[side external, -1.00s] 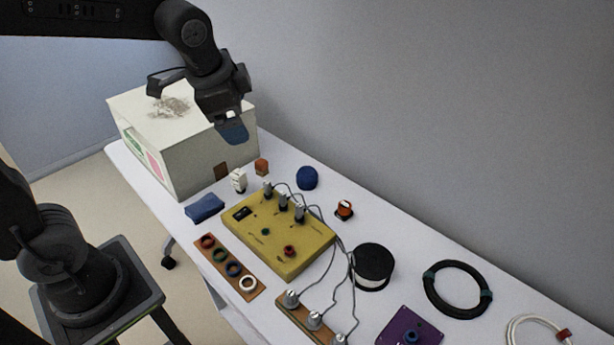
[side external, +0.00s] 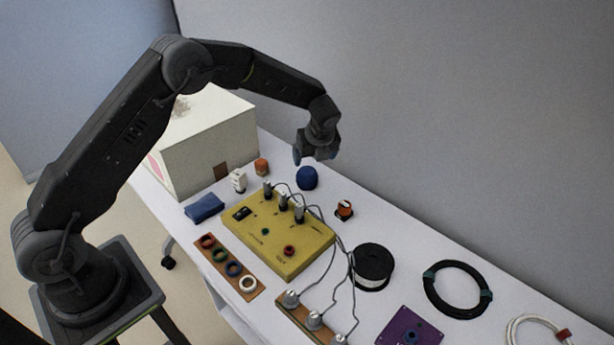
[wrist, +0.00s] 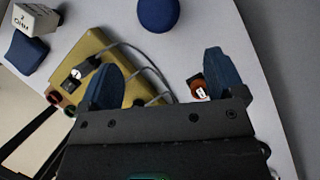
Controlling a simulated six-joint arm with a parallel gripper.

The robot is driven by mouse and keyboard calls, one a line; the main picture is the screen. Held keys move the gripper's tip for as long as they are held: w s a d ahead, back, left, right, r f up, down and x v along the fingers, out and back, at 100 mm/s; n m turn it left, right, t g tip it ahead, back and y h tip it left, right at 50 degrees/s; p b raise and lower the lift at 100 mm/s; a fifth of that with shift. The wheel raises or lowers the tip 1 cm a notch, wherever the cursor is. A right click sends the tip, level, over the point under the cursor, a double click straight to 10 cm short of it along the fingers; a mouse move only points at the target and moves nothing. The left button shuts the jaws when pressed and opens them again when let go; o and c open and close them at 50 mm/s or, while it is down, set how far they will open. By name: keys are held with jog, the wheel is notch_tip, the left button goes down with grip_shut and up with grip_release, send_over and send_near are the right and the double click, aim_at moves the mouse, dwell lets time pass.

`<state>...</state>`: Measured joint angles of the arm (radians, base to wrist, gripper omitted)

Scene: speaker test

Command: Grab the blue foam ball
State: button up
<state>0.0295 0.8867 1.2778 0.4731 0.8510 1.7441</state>
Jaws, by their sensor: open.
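The blue foam ball (side external: 307,178) sits on the white table behind the yellow box, in the side external view. In the wrist view the ball (wrist: 158,14) shows at the top edge, beyond the fingertips and between their lines, partly cut off. My gripper (side external: 300,154) is just above the ball and slightly to its left in the side external view. In the wrist view my gripper (wrist: 164,72) has its two blue fingers spread wide with nothing between them. The ball is apart from both fingers there.
The yellow box (side external: 262,248) with cables stands in front of the ball. A small orange-topped item (side external: 344,210) is to its right, and an orange-brown block (side external: 261,166) and a white block (side external: 238,181) to its left. A black spool (side external: 373,266) lies farther right. A large white box (side external: 205,150) stands at the left.

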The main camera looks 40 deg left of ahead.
aim_at(308, 172)
jog(key=x, duration=0.8)
jog(key=shift+x, duration=2.65)
jog(key=shift+a+r, duration=0.1)
jog(key=shift+a, duration=0.1)
jog(key=c, duration=0.9)
